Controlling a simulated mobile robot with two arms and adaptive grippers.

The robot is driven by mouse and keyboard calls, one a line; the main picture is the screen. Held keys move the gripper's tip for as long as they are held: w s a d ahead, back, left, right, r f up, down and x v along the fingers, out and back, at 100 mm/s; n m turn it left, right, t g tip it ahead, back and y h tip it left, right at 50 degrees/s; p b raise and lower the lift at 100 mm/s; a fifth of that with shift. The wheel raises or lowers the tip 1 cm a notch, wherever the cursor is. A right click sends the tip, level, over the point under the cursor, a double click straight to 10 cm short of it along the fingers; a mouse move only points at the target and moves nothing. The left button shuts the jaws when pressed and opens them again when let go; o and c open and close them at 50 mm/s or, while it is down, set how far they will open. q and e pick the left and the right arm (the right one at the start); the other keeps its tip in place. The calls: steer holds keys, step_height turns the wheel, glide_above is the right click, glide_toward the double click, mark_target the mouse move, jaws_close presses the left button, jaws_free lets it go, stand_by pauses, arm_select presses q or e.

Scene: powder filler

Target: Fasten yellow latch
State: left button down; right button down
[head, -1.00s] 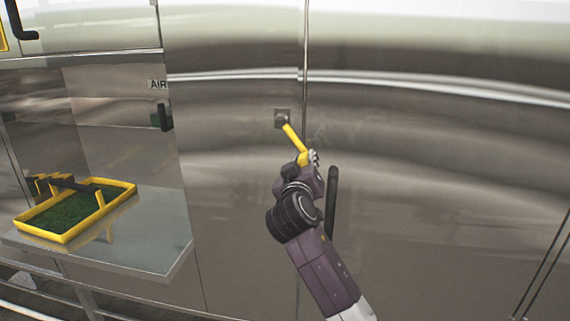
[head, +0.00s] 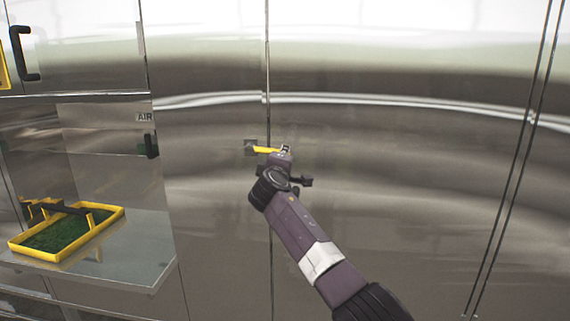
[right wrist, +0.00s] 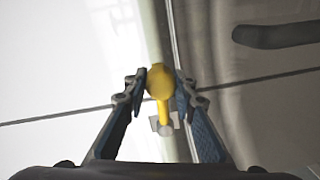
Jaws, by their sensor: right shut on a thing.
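The yellow latch (head: 266,150) is a short bar on a small square mount (head: 250,147) just left of the door seam. It lies nearly level, from the mount across the seam to the right. My right gripper (head: 285,151) is at its free right end, its arm rising from the lower right. In the right wrist view my right gripper (right wrist: 159,92) has the latch's yellow knob (right wrist: 160,80) between its two fingers and is shut on it. My left gripper is not in view.
A black door handle (right wrist: 275,34) shows in the right wrist view. At left, a yellow-rimmed tray with a green inside (head: 112,213) stands on a metal shelf (head: 152,277). Another black handle (head: 24,54) is at the upper left. The steel doors to the right are clear.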

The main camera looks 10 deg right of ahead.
steer(key=shift+r+n, duration=0.4)
steer(key=shift+r, duration=0.4)
steer(key=c, duration=1.6)
jaws_free()
steer(key=shift+w, duration=0.1)
steer(key=shift+f, duration=0.3)
steer(key=v, duration=1.2)
steer(key=shift+f, duration=0.1)
